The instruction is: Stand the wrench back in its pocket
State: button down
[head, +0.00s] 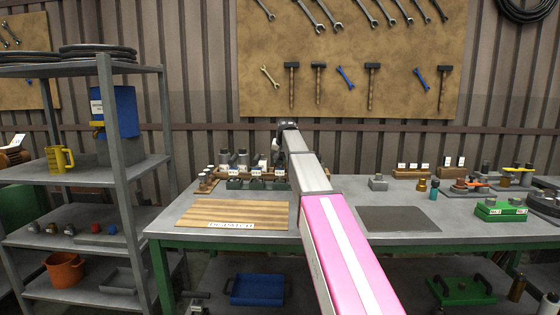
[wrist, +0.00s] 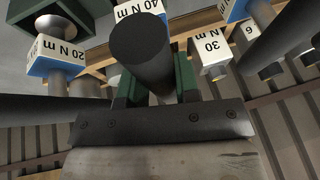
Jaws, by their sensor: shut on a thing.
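In the wrist view, my gripper (wrist: 157,82) has its two green fingers shut on a dark cylindrical handle, which I take to be the wrench (wrist: 143,52). The handle points toward the camera, and its far end is hidden. Behind it is a wooden rack (wrist: 190,22) with blue and white blocks labelled in N m, among them 20 and 30. I cannot make out the wrench's own pocket. In the head view, my gripper (head: 277,147) is at the back of the bench, close to the right end of the rack's row; my arm hides part of that area.
Other dark cylinders (wrist: 282,45) stand close around the gripper in the wrist view. The bench (head: 340,235) has a striped wooden board (head: 235,212) at left and a dark mat (head: 400,219) at right. Small labelled parts and a green box (head: 500,211) stand farther right.

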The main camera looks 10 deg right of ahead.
jog(key=c, duration=0.8)
grip_release()
jog(key=shift+f, duration=0.1)
jog(key=shift+c, duration=0.2)
jog(key=v, duration=1.2)
jog(key=shift+s, duration=0.1)
